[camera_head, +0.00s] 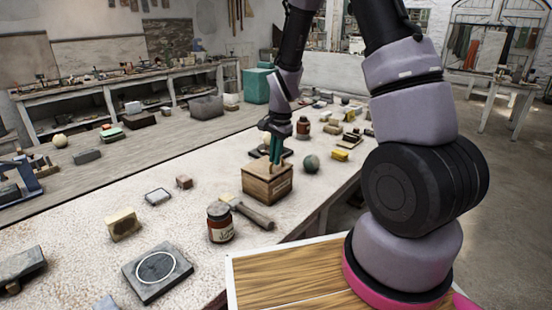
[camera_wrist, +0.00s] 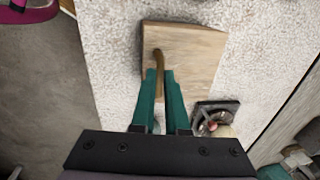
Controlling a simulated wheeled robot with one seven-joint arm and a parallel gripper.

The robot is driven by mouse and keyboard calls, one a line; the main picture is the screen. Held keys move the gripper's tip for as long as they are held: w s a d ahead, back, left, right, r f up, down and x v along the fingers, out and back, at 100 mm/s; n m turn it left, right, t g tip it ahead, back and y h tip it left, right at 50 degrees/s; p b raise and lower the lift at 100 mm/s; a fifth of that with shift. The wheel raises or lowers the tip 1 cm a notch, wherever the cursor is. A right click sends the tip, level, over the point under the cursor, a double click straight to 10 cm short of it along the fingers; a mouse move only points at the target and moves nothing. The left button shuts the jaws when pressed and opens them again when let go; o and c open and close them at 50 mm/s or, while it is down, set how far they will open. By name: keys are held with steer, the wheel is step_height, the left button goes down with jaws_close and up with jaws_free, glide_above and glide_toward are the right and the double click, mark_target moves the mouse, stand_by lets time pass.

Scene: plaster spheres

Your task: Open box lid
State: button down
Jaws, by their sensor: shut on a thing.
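The wooden box (camera_head: 267,187) stands on the pale speckled worktop, with a label on its side. Its lid appears to lie flat on top; I cannot make out a gap beneath it. The wrist view looks down on the light wooden lid (camera_wrist: 202,62) with a curved brass-coloured handle (camera_wrist: 158,58). My gripper (camera_head: 275,160) comes down from above onto the box, its teal fingers upright. In the wrist view my gripper (camera_wrist: 160,75) is shut on the handle, with the fingertips on either side of it. The inside of the box is hidden.
A dark slab (camera_head: 157,271) with a ring is nearer. Bare worktop lies left of the box.

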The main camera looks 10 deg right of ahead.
steer(key=shift+w+a+r+g+h, duration=0.3)
steer(key=shift+a+r, duration=0.05)
steer(key=shift+r, duration=0.15)
steer(key=w+a+r+g+h, duration=0.2)
steer(key=w+a, duration=0.2)
steer(key=w, duration=0.2)
steer(key=w+a+r+g+h, duration=0.1)
steer(key=w+a+r+g, duration=0.1)
steer(key=w, duration=0.4)
steer(key=shift+a+g+h, duration=0.4)
steer(key=shift+a+g, duration=0.3)
steer(key=shift+a, duration=0.65)
steer(key=c, duration=0.9)
jaws_free()
